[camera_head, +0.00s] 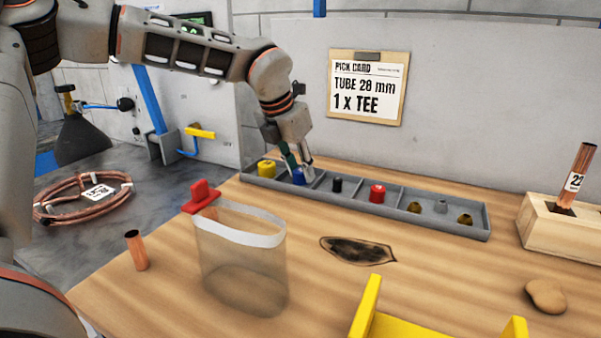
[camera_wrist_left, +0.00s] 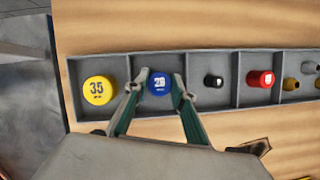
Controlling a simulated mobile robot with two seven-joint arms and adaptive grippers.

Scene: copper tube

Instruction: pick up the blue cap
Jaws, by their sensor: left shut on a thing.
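The blue cap (camera_head: 299,177) stands in the second compartment from the left of a grey divided tray (camera_head: 440,230). In the left wrist view the blue cap (camera_wrist_left: 159,83) shows a white "28" on its top. My left gripper (camera_head: 303,174) reaches down into that compartment from above. In the left wrist view the fingertips of my left gripper (camera_wrist_left: 160,88) are on either side of the blue cap, shut on it. The cap appears to be still inside the compartment. My right gripper is not in view.
A yellow cap (camera_wrist_left: 98,90) sits left of the blue one; a black cap (camera_head: 337,185) and a red cap (camera_head: 377,193) sit right. A clear bag (camera_head: 240,265) with a red clip stands in front. A pick card (camera_head: 368,88) hangs behind.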

